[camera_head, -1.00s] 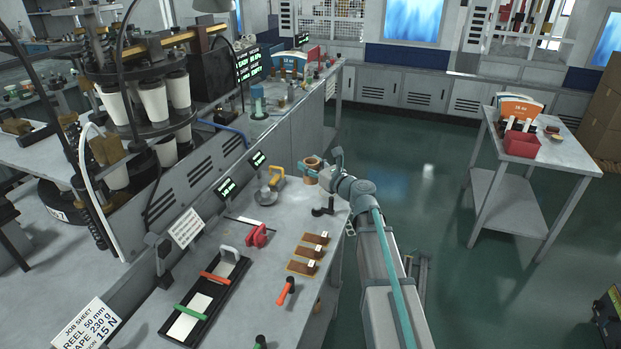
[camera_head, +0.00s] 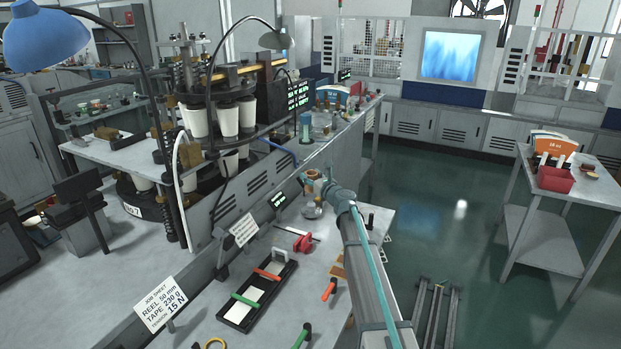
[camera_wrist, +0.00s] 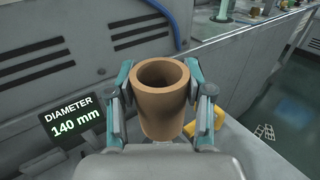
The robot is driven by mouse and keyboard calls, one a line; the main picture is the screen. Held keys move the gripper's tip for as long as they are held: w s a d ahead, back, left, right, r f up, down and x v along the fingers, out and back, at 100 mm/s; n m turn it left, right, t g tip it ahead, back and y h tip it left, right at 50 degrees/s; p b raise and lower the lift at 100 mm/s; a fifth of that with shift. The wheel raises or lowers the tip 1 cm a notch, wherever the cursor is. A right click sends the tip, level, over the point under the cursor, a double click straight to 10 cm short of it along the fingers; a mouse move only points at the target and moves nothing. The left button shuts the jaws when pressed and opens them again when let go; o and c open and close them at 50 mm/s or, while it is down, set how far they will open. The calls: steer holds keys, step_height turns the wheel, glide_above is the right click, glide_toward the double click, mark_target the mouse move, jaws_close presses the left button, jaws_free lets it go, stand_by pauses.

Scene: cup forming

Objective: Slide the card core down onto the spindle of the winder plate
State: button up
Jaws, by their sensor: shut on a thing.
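The card core (camera_wrist: 160,112), a brown open-topped tube, stands upright between the fingers of my gripper (camera_wrist: 160,76) in the wrist view. The fingers press on it from both sides. In the head view the core (camera_head: 312,174) shows small at the end of my arm, close to the bench's back panel, with my gripper (camera_head: 318,181) around it. No spindle is visible, and the core's lower end is hidden in the wrist view.
A display reading 140 mm (camera_wrist: 70,122) stands left of the core. A yellow piece (camera_wrist: 218,117) is at its right. The panel (camera_wrist: 60,45) rises behind. A red clamp-like tool (camera_head: 303,242) and a black tray (camera_head: 257,296) lie on the bench.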

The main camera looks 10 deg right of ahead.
steer(key=b, duration=0.4)
glide_above(311, 202)
steer(key=shift+f, duration=2.3)
steer(key=shift+f+b, duration=1.75)
steer(key=shift+f, duration=0.45)
stand_by(0.5)
steer(key=o, duration=1.2)
steer(key=shift+o, duration=0.3)
steer(key=o, duration=0.3)
steer(key=shift+o, duration=0.2)
steer(key=shift+r, duration=0.1)
